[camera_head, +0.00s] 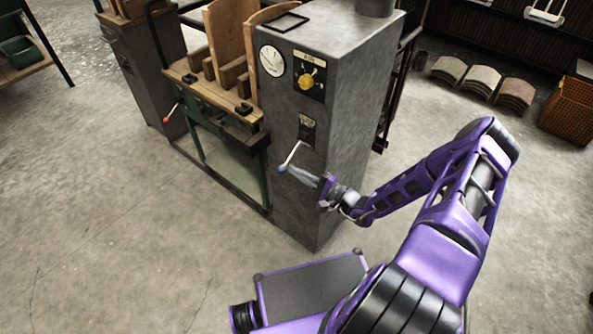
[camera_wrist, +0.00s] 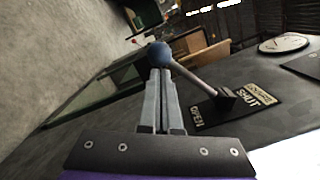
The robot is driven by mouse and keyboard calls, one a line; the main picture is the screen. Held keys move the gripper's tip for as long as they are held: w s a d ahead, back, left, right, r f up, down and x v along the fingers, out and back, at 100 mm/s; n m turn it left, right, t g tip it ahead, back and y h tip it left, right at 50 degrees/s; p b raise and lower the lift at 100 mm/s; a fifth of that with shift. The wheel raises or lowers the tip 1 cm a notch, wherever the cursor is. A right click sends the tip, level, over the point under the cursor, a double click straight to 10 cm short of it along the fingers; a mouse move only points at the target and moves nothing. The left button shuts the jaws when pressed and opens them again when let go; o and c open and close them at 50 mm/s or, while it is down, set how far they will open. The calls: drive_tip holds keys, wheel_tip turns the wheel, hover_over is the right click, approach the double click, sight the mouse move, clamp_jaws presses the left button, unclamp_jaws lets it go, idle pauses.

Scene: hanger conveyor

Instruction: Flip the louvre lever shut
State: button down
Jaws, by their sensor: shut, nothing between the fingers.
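The louvre lever (camera_head: 291,156) is a pale metal rod with a blue ball knob (camera_wrist: 160,54) at its end. It sticks out from the front of the grey cabinet (camera_head: 300,205), below the dial. Its pivot sits on a dark plate (camera_wrist: 240,105) marked OPEN and SHUT. In the head view the rod slopes down and left from the pivot to the knob. My gripper (camera_head: 292,170) is shut and empty, and its fingertips (camera_wrist: 158,75) are right at the knob. I cannot tell whether they touch it.
The cabinet carries a round gauge (camera_head: 272,61) and a yellow knob (camera_head: 306,82) above the lever. A green-framed wooden bench (camera_head: 197,80) with a red-tipped handle (camera_head: 166,119) stands to the left. The concrete floor (camera_head: 120,230) in front is clear.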

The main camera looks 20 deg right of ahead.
drive_tip(key=shift+s+a+r+m, duration=0.1)
drive_tip(key=shift+a+r+m, duration=0.1)
drive_tip(key=shift+m, duration=0.1)
wheel_tip(320, 180, up, 9)
drive_tip(key=s+a+m+t+p, duration=0.1)
drive_tip(key=m+p, duration=0.8)
drive_tip(key=m, duration=0.1)
drive_tip(key=shift+a+m, duration=0.25)
drive_tip(key=shift+m, duration=0.05)
idle(0.3)
wheel_tip(320, 180, down, 5)
drive_tip(key=d+b, duration=0.1)
drive_tip(key=b, duration=0.3)
drive_tip(key=r+v, duration=0.1)
drive_tip(key=v, duration=0.9)
drive_tip(key=shift+s+a, duration=0.3)
drive_tip(key=shift+s, duration=0.05)
